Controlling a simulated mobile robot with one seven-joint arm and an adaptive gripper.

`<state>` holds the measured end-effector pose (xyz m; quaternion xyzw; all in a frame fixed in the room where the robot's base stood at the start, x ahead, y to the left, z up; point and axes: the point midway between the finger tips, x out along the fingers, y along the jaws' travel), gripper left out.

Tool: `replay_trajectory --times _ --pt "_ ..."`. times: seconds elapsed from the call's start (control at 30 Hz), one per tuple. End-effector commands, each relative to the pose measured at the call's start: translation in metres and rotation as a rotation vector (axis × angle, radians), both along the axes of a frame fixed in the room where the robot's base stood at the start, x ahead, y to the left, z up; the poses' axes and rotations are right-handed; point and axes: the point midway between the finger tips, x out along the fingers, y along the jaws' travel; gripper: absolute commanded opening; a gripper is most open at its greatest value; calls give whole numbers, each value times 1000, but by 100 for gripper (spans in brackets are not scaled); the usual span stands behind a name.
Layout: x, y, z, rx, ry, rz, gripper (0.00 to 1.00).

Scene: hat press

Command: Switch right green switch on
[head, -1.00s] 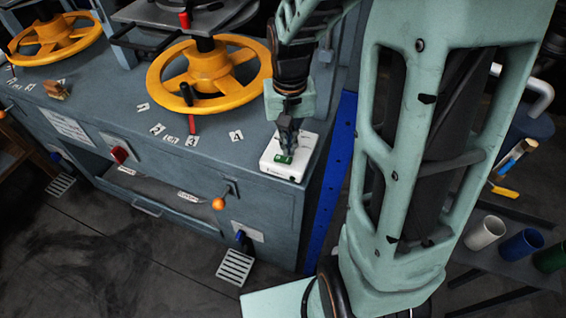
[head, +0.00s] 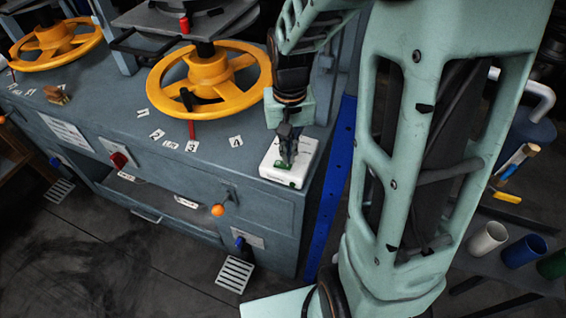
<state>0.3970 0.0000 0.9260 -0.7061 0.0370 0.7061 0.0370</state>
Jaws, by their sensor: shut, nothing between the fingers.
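A white switch box (head: 276,169) with a green switch (head: 286,166) on top sits at the right front corner of the grey-blue press bench (head: 100,119). My gripper (head: 288,161) is shut and empty, pointing down with its fingertips at the green switch. They appear to touch it or to be just above it; I cannot tell which. The fingers hide part of the switch, so its on or off position is not clear.
A yellow handwheel (head: 209,80) with a red-tipped rod stands left of the box. A red switch (head: 119,159) and an orange-knobbed lever (head: 218,210) are on the bench front. Cups, including a white one (head: 487,238), stand at the right.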

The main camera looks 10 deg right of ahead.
Motion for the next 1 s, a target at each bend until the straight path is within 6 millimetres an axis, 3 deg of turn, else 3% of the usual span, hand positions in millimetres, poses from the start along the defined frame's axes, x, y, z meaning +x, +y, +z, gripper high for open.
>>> replay_trajectory --times 1.0 --pt "0 0 -8 0 1 0 0"
